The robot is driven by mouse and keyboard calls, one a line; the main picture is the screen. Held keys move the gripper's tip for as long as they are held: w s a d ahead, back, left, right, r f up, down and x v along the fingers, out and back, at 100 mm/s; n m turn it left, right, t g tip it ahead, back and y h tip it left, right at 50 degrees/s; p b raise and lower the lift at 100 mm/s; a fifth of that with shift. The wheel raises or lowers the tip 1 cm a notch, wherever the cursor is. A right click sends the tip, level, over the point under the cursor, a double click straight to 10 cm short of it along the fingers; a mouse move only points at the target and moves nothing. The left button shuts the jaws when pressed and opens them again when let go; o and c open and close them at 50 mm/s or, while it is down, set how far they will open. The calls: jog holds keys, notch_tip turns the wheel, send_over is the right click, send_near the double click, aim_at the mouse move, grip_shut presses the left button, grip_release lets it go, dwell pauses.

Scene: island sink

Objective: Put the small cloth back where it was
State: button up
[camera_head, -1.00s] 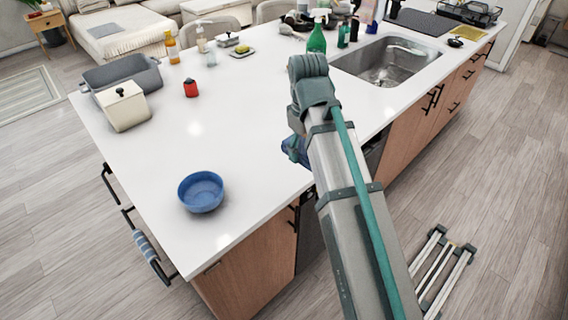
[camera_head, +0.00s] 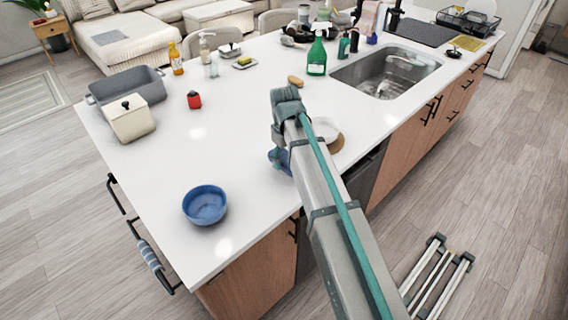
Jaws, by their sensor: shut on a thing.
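My gripper (camera_head: 275,157) is mostly hidden behind my arm, low over the white counter near its front edge. A small dark blue patch (camera_head: 284,164) shows at it, left of my arm. I take this for the small cloth, held in the shut jaws; its shape and the fingertips cannot be made out. A grey-blue striped towel (camera_head: 149,256) hangs on a rail at the left end of the island.
A blue bowl (camera_head: 205,206) stands left of my gripper. A white plate (camera_head: 327,130) lies just right of my arm, partly hidden. A green spray bottle (camera_head: 317,54) stands by the sink (camera_head: 385,75).

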aim_at(284, 155)
jog(key=shift+w+f, duration=0.15)
jog(key=shift+f, duration=0.05)
jog(key=shift+w+a+f+p, duration=0.15)
jog(key=shift+f+p, duration=0.3)
jog(key=shift+f, duration=1.3)
jog(key=shift+f, duration=0.1)
jog(key=o, duration=1.1)
notch_tip(284, 155, up, 12)
jog(key=b, duration=0.2)
jog(key=shift+b, duration=0.35)
